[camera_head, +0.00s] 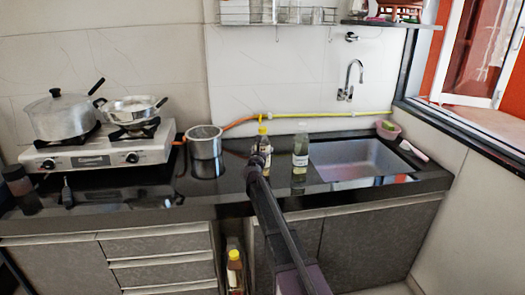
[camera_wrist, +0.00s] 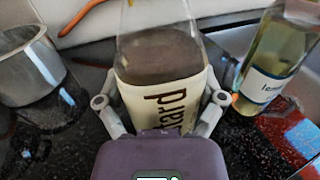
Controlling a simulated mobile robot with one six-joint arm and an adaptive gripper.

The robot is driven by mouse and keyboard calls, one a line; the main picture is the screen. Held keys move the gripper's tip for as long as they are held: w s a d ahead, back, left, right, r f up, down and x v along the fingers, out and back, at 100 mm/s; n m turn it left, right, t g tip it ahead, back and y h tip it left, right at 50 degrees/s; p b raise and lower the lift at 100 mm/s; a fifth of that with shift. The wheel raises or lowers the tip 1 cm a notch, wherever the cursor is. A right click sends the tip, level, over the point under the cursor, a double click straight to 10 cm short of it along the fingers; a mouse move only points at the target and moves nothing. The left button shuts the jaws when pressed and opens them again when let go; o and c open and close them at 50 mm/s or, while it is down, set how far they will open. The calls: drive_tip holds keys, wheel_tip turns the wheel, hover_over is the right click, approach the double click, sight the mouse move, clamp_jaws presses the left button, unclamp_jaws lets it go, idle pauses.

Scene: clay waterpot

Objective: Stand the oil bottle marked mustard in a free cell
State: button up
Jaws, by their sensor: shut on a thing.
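The mustard bottle (camera_head: 263,143) stands upright at the counter, with a yellow cap and dark contents. In the wrist view the bottle (camera_wrist: 160,50) fills the middle, and its cream label shows "tard" turned sideways. My gripper (camera_head: 259,160) is shut on it, one finger on each side of the label in the wrist view (camera_wrist: 162,102). The bottle's base is hidden, so I cannot tell whether it touches the counter.
A pale bottle (camera_head: 300,150), its label starting "lem" in the wrist view (camera_wrist: 275,60), stands close right of the mustard bottle. A steel pot (camera_head: 205,142) is at left, the sink (camera_head: 360,160) at right. A stove (camera_head: 95,152) with pots is farther left.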

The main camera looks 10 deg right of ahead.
drive_tip(key=shift+r+p, duration=0.7)
drive_tip(key=shift+r, duration=0.25)
drive_tip(key=s+r+p, duration=0.1)
drive_tip(key=s, duration=1.5)
drive_tip(key=shift+d+r+p, duration=0.15)
drive_tip(key=shift+r+p, duration=0.25)
drive_tip(key=shift+r, duration=0.1)
wheel_tip(320, 180, up, 13)
drive_tip(key=p, duration=1.3)
